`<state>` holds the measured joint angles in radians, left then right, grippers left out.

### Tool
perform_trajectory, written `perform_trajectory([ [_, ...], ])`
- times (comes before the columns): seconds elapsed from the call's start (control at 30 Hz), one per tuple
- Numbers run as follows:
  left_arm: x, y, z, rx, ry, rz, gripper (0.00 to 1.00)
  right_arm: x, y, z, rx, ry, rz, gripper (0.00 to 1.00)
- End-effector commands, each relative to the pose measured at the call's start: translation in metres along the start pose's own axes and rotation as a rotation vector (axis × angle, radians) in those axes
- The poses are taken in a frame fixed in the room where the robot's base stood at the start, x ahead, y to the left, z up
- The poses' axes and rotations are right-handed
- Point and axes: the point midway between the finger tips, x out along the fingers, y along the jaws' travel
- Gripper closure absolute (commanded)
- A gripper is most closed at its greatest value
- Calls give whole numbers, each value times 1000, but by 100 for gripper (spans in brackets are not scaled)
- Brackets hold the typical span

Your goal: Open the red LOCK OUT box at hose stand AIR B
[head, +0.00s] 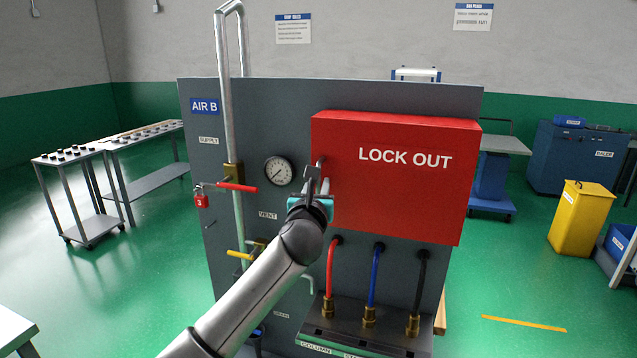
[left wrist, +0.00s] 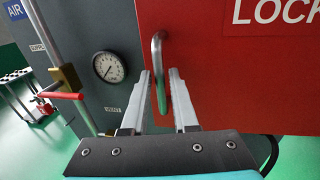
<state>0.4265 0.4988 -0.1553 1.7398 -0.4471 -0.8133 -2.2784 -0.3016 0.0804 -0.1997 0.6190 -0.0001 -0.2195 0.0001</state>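The red LOCK OUT box (head: 405,190) is mounted on the grey AIR B panel and its front looks closed. It fills the upper right of the left wrist view (left wrist: 245,75). Its metal bar handle (left wrist: 158,70) stands upright near the box's left edge. My left gripper (head: 318,183) is at that handle. In the left wrist view its fingers (left wrist: 164,95) are spread, with the handle's lower part between them and a gap visible on each side. My right gripper is in neither view.
Left of the box are a pressure gauge (head: 279,171), a red supply lever (head: 237,187) with a red padlock (head: 201,200), and a yellow vent lever (head: 240,255). Red, blue and black hoses hang below the box. Green floor is clear at right, before a yellow bin (head: 580,222).

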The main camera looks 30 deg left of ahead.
Motion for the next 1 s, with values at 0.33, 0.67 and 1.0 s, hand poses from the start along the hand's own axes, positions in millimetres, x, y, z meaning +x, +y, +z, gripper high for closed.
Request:
perform_trajectory([
  [0.33, 10, 0, 0, 0, 0, -1, 73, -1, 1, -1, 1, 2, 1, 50],
  [0.67, 10, 0, 0, 0, 0, -1, 93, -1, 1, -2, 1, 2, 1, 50],
  [1.0, 10, 0, 0, 0, 0, -1, 100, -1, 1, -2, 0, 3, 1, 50],
])
